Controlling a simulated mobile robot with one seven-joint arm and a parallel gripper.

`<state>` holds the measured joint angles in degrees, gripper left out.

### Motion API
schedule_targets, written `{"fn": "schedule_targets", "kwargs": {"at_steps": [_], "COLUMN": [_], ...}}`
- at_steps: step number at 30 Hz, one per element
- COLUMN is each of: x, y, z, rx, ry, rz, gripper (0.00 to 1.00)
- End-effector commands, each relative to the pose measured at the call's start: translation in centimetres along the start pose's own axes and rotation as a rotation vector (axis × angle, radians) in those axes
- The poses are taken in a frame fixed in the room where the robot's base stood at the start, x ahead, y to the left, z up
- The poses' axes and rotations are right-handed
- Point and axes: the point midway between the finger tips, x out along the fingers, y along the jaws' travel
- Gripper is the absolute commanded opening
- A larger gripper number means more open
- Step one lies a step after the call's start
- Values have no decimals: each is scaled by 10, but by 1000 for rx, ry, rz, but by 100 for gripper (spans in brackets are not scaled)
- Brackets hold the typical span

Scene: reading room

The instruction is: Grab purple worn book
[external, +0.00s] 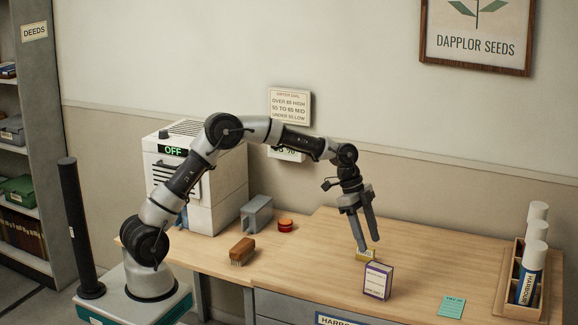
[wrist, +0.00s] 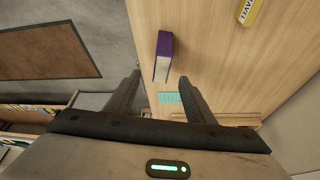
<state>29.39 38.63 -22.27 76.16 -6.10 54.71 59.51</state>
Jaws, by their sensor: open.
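The purple worn book (external: 377,281) stands upright on the wooden desk (external: 330,262), with a pale label face and purple edges showing in the external view. In the wrist view the purple book (wrist: 164,48) shows its purple cover and pale page edge, ahead of the fingertips and roughly between them. My gripper (external: 368,244) is open and empty, pointing down above the desk, behind and slightly left of the book. Its two fingers also show in the wrist view (wrist: 160,76), apart, with no visible contact with the book.
A small yellow item (external: 367,255) lies just behind the book, near the fingertips. A teal card (external: 452,306) lies to the right. A rack of white-capped tubes (external: 505,290) stands at far right. The desk between is clear.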

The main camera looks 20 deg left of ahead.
Motion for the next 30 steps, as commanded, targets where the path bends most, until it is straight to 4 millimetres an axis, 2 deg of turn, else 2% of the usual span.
{"fn": "schedule_targets", "kwargs": {"at_steps": [12,16,25,30], "x": [88,106,124,150], "y": [0,-1,-1,-4], "z": [2,2,1,1], "rx": [-3,-5,-4,-4], "ry": [-2,-2,-2,-3], "rz": [2,0,0,-1], "gripper": [49,49,49,49]}}
